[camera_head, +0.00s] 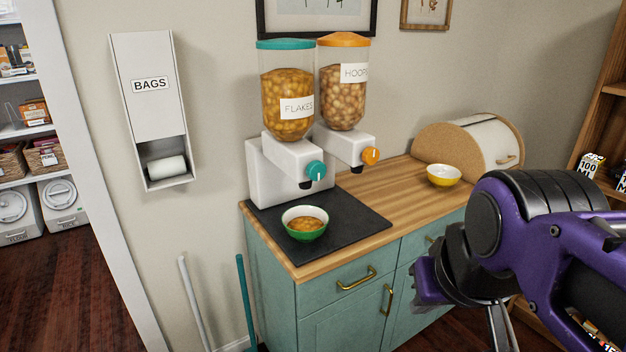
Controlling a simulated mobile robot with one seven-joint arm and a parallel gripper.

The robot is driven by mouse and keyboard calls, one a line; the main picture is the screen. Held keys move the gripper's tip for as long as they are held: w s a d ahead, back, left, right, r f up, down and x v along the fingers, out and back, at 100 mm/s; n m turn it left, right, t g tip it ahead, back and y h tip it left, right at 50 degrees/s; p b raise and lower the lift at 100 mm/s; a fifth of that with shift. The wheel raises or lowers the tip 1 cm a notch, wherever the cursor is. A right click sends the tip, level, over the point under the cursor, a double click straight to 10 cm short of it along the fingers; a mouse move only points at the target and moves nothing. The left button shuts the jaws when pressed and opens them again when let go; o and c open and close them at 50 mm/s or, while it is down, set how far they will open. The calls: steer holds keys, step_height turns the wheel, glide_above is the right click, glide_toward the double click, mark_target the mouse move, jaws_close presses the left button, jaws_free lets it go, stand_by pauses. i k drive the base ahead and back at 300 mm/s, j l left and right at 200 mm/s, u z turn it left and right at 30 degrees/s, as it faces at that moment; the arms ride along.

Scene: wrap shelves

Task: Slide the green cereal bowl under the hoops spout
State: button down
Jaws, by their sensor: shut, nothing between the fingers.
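The green cereal bowl (305,235) sits upright on a black mat, with orange-brown cereal in it and a pale inside. It stands in front of and below the spout of the flakes dispenser (288,100), which has a teal lid and knob. The hoops dispenser (343,95), with orange lid and knob, is to its right. The hoops spout (357,169) is to the right of and behind the bowl. My gripper (500,326) is at the lower right, in front of the cabinet, well apart from the bowl. It is shut and empty, and its tips are partly cut off by the frame.
The black mat (360,215) covers the left end of the wooden counter (400,190). A yellow bowl (444,175) stands to the right, before a bread bin (492,142). Bare counter lies between the mat and yellow bowl. A bag dispenser (150,110) hangs on the wall.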

mark_target(304, 223)
steer(key=i+j+z, duration=0.1)
steer(key=j+z, duration=0.2)
steer(key=i+j+z, duration=0.1)
steer(key=j+z, duration=0.2)
steer(key=i+j+z, duration=0.2)
steer(key=j, duration=0.75)
steer(key=k, duration=0.1)
